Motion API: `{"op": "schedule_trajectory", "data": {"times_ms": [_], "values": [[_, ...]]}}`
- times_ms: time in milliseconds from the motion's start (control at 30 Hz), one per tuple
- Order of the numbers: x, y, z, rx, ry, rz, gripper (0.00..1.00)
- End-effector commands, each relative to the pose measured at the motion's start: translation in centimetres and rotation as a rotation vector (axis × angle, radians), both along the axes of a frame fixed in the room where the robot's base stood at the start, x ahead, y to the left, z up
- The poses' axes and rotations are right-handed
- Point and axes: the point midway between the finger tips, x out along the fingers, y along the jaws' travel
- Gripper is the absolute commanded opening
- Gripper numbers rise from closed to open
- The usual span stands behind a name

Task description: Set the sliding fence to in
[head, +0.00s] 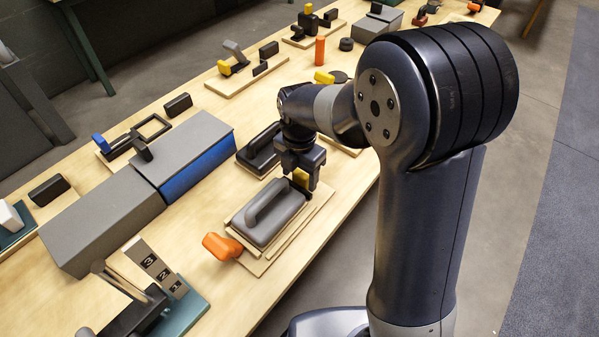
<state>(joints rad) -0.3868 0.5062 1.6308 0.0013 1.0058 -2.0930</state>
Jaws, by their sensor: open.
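No part is clearly labelled as the sliding fence, so I cannot be sure which one it is. Nearest my gripper is a grey block with a raised loop handle (267,208), lying on a light wooden base (287,240) with strips along its sides. An orange knob (222,246) sticks out at its near end. A small yellow part (301,177) shows at its far end, partly hidden by my gripper. My gripper (304,190) points down, open, over this far end. Whether its fingers touch the yellow part or the block cannot be told.
A black handled block (262,150) stands just behind. A long grey box (100,222) and a grey box with a blue front (195,160) lie to the left. A numbered stand (150,262) is at the near left. Bare tabletop (190,237) lies left of the orange knob.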

Motion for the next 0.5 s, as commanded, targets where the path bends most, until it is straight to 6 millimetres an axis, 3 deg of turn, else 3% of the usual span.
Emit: {"op": "schedule_trajectory", "data": {"times_ms": [233,500], "values": [[0.1,0.0,1.4,0.001,-0.004,0.0,0.62],[0.1,0.1,6.8,0.002,-0.005,0.001,0.62]]}}
